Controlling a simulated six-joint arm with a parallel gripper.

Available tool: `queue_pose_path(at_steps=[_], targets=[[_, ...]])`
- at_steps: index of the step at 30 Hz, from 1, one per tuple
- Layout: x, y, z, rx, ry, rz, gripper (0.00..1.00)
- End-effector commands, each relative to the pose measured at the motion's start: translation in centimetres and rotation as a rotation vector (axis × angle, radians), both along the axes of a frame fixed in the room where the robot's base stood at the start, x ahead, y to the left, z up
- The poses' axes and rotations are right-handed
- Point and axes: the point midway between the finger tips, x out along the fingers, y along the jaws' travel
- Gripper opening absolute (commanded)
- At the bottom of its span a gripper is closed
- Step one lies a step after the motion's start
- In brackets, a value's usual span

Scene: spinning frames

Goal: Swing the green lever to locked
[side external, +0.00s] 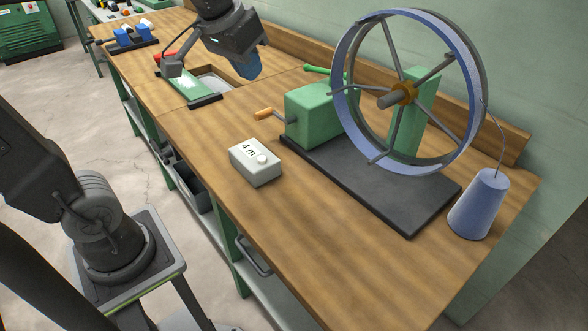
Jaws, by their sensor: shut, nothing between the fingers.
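The green lever (317,69) sticks out to the left at the back of a green block (318,112), beside the large blue-rimmed wheel (345,112). Its far end is partly behind the block and wheel, and I cannot tell from this view whether it stands at locked. My gripper (246,74) hangs from the top of the view, left of the lever and apart from it. Its blue fingers are shut and empty, pointing down near the opening in the bench.
An orange-handled crank (264,114) sticks out of the block's front. A white box (255,161) with a knob sits in front. A blue cone (480,203) stands at the right. The bench front (330,255) is clear.

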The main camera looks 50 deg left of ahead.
Motion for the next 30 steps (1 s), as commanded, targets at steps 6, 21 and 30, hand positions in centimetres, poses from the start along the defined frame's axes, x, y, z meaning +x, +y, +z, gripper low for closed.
queue_pose_path(at_steps=[6,21,30], targets=[[-7.6,-2.3,-4.5,0.014,-0.045,-0.124,0.0],[-7.9,-2.3,-5.6,0.02,-0.053,-0.136,0.0],[4.4,2.1,-1.6,0.021,-0.032,0.046,0.0]])
